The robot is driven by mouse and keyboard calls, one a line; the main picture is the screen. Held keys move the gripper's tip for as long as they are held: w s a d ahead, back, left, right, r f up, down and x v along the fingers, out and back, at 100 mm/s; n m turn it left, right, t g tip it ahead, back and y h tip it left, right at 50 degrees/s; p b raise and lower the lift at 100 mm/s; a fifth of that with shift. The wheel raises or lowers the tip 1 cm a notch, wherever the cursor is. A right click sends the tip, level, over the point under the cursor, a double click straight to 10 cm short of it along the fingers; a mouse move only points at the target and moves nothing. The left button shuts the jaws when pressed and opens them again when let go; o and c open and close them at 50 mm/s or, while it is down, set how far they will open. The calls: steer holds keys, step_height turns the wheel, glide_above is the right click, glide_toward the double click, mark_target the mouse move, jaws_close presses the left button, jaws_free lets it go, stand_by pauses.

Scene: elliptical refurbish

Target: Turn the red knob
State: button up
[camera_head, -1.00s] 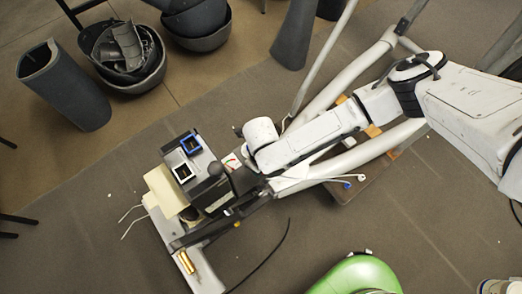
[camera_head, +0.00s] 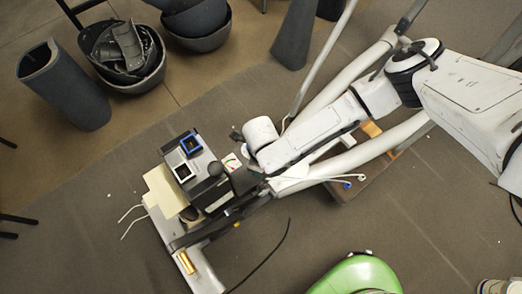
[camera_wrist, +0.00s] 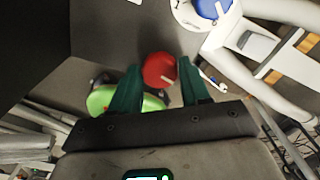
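The red knob (camera_wrist: 160,70) shows in the wrist view as a round red cap with a pale pointer line. My gripper (camera_wrist: 158,65) has two dark green fingers, one on each side of the knob in the picture. The fingers are apart, with narrow gaps between them and the knob, so the gripper looks open and holds nothing. I cannot tell how far the fingertips are above or beyond the knob. In the head view my white arm reaches toward the boxy device (camera_head: 188,165), and I cannot make out the red knob there.
A blue knob (camera_wrist: 212,8) sits on a white round mount at the wrist view's top right. White tubes (camera_head: 405,135) run near my arm. A green rounded object (camera_head: 355,275) is at the bottom. Dark bins (camera_head: 65,90) stand at upper left. Bare floor lies at lower left.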

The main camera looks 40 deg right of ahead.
steer(key=o, duration=0.4)
steer(key=shift+r, duration=0.15)
step_height(320, 180, up, 11)
steer(key=shift+f+p, duration=0.2)
steer(key=shift+p, duration=0.2)
stand_by(0.5)
